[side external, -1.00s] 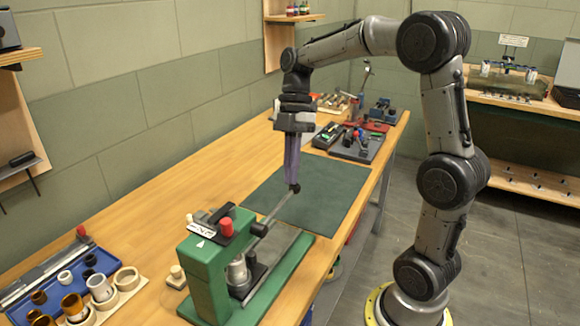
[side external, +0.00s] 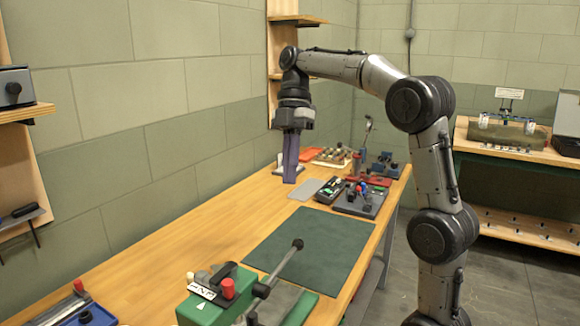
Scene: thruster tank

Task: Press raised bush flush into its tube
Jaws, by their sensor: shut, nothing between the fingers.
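The green press (side external: 212,308) stands at the bottom of the view, cut off by the frame's lower edge. Its lever (side external: 280,266) slants up and to the right and ends in a black knob (side external: 297,244). The raised bush and its tube are out of view below the frame. My gripper (side external: 290,181) is shut and empty, pointing down, well above and apart from the knob in the picture.
Part of a blue case (side external: 80,314) shows at bottom left.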

